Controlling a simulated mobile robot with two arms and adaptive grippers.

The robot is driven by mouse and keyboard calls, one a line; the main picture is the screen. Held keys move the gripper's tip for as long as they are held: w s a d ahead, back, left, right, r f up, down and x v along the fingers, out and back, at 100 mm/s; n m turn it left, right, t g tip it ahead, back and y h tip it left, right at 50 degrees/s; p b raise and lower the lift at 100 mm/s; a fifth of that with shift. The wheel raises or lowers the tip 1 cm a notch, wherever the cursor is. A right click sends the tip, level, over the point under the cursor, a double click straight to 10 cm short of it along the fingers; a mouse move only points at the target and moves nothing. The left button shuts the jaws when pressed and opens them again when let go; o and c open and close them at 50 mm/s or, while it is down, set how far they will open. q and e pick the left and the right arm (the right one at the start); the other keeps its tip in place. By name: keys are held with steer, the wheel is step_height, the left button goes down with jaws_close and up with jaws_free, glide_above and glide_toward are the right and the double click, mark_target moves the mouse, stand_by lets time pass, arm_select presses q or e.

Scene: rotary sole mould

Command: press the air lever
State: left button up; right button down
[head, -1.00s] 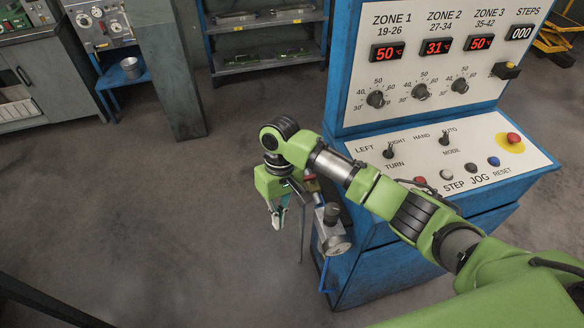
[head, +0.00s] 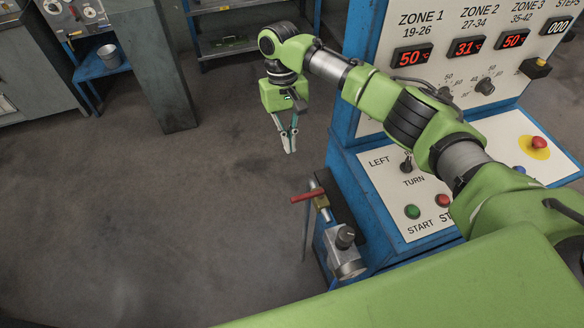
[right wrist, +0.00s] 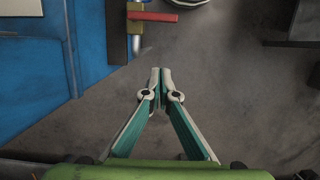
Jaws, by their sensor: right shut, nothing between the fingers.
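The air lever (head: 308,195) is a red handle on a brass valve, on the left side of the blue control cabinet, above a grey regulator with a gauge (head: 346,258). Its red handle also shows at the top of the right wrist view (right wrist: 153,16). My right gripper (head: 290,150) is shut and empty, pointing down over open floor. In the head view it is above and slightly left of the lever, clear of it. In the right wrist view its fingertips (right wrist: 160,72) are together, apart from the valve. My left gripper is not in view.
The blue cabinet's sloped panel (head: 385,190) has a green button (head: 412,212), a red button and switches, partly hidden by my right arm. A grey post (head: 160,80), a shelf (head: 250,40) and a metal bucket (head: 108,56) stand behind. The floor left of the cabinet is clear.

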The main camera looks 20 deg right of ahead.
mark_target(308, 198)
arm_select(q)
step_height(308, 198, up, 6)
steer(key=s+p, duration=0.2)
steer(key=p, duration=0.3)
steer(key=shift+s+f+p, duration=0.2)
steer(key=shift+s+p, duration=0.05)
steer(key=shift+p, duration=0.1)
arm_select(e)
steer(key=s+f, duration=0.7)
steer(key=f, duration=0.2)
steer(key=shift+d+f, duration=0.15)
steer(key=shift+f, duration=0.05)
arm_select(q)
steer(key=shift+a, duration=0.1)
arm_select(e)
steer(key=shift+w, duration=0.1)
